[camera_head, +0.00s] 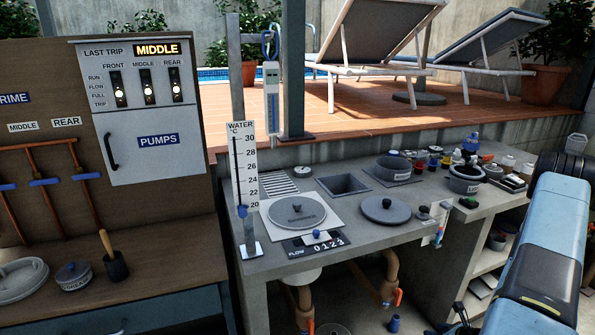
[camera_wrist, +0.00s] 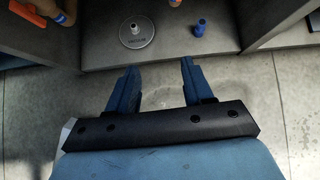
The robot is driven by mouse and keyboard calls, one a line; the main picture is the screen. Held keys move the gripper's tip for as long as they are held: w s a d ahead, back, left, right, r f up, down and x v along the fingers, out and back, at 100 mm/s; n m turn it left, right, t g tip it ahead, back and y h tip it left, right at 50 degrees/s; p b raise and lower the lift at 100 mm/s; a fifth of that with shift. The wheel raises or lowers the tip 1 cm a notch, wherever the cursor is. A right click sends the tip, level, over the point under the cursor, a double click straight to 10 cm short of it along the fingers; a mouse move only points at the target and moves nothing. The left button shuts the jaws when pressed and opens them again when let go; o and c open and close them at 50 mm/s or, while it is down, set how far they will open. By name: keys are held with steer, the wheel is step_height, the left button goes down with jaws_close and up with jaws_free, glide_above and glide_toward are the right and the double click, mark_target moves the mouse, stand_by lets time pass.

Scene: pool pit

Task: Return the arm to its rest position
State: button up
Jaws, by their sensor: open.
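My arm (camera_head: 540,255) shows as a blue and black link at the right edge of the head view, in front of the right end of the grey counter. In the wrist view my gripper (camera_wrist: 158,75) has its two blue fingers apart, with nothing between them. The fingers point toward the shelf floor under the counter. A round grey disc (camera_wrist: 136,32) with a short stem and a small blue fitting (camera_wrist: 200,28) stand beyond the fingertips, apart from them. In the head view the gripper's fingers are mostly out of sight at the bottom.
The grey counter (camera_head: 375,225) holds round lids, a square opening and several bottles. Copper pipes with an orange valve handle (camera_head: 397,298) run beneath it. A water thermometer (camera_head: 243,165) stands at its left end. A pump panel (camera_head: 150,110) reads MIDDLE. Two loungers stand on the deck behind.

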steer(key=w+a+r+n+y, duration=0.2)
steer(key=w+a+r+n, duration=0.15)
steer(key=r, duration=0.45)
steer(key=w+a+r+n+g+y, duration=0.15)
steer(key=a+r+n, duration=0.25)
steer(key=r, duration=0.4)
steer(key=w+a+r+n+y, duration=0.2)
steer(key=w+a+r+n, duration=0.1)
steer(key=r, duration=0.6)
steer(key=s+a+r+n+g, duration=0.5)
steer(key=a+r+n, duration=0.45)
steer(key=r, duration=0.55)
steer(key=s+a+r+n+t+h, duration=0.1)
steer(key=s+r+n+t+h, duration=0.2)
steer(key=s+r+n+h, duration=0.5)
steer(key=s+r+n, duration=0.3)
steer(key=s+r, duration=0.7)
steer(key=s, duration=0.2)
steer(key=shift+a+r+h, duration=0.2)
steer(key=shift+r+h, duration=0.05)
steer(key=shift+h, duration=0.1)
